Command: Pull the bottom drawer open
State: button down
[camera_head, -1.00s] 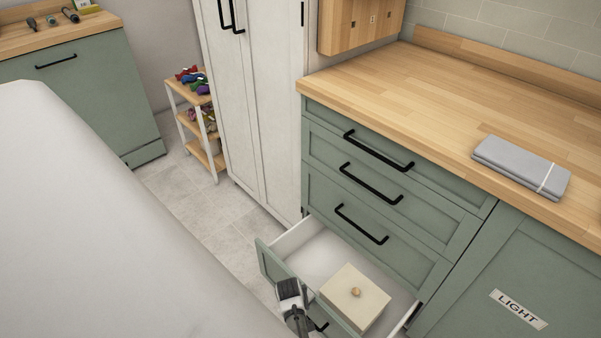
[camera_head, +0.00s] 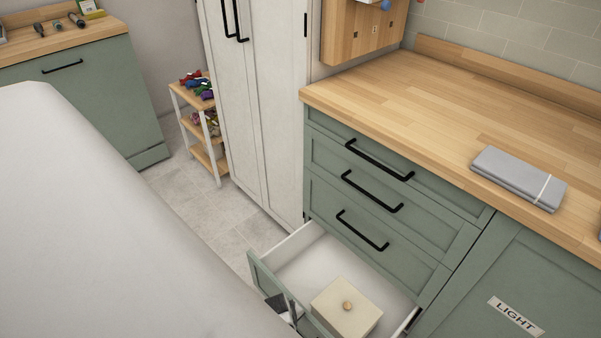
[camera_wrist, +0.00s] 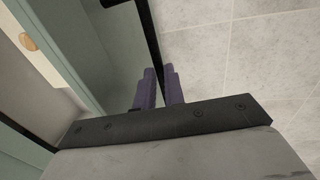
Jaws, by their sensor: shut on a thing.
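The bottom drawer (camera_head: 262,283) of the green cabinet is pulled well out, and its white inside shows. A cream box with a round wooden knob (camera_head: 346,308) sits in it. In the wrist view the drawer's green front (camera_wrist: 75,45) is at the left, with its black bar handle (camera_wrist: 150,40) running down between my fingers. My gripper (camera_wrist: 160,88) is shut on this handle. In the head view only part of my gripper (camera_head: 284,308) shows at the drawer front, near the bottom edge; the handle is hidden there.
Several shut drawers (camera_head: 375,210) are above the open one. A folded grey towel (camera_head: 518,178) lies on the wooden counter (camera_head: 420,110). A tall white cupboard (camera_head: 262,120) stands to the left. Tiled floor (camera_head: 190,200) is clear beyond the drawer.

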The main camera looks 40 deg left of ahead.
jog(key=shift+s+a, duration=0.1)
jog(key=shift+s, duration=0.85)
jog(key=c, duration=1.5)
grip_release()
notch_tip(320, 180, up, 14)
jog(key=s+p, duration=0.1)
jog(key=s, duration=0.1)
jog(key=shift+s+f+p, duration=0.2)
jog(key=shift+s+p, duration=0.15)
jog(key=shift+a, duration=0.1)
